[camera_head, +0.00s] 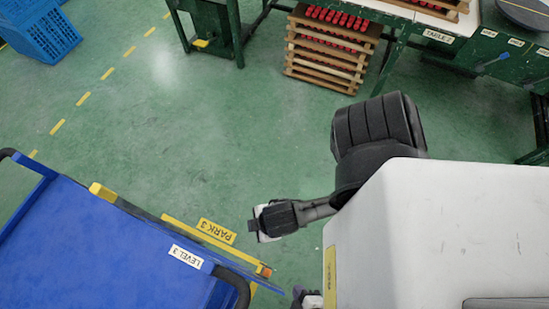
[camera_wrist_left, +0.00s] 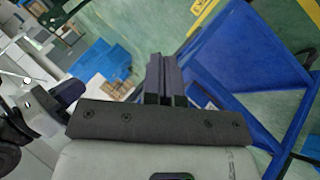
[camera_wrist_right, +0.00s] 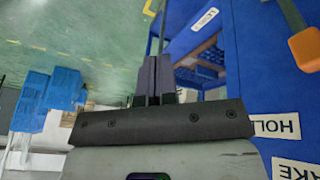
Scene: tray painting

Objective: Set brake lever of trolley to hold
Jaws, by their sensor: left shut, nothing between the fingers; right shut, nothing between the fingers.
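The blue trolley (camera_head: 100,240) fills the lower left of the head view, with a LEVEL 3 label on its edge. An orange tip (camera_head: 264,270), seemingly the brake lever's, shows at its right corner. In the right wrist view the orange-ended lever (camera_wrist_right: 305,48) is at the upper right, above an upside-down HOLD label (camera_wrist_right: 272,126) on the blue panel. The trolley frame (camera_wrist_left: 245,60) is right of my left fingers.
A yellow PARK 3 floor sign (camera_head: 216,231) lies beside the trolley. Wooden trays of red pieces (camera_head: 328,45) and a green table (camera_head: 400,30) stand at the back. A blue crate (camera_head: 42,35) is at the upper left. The green floor between is clear.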

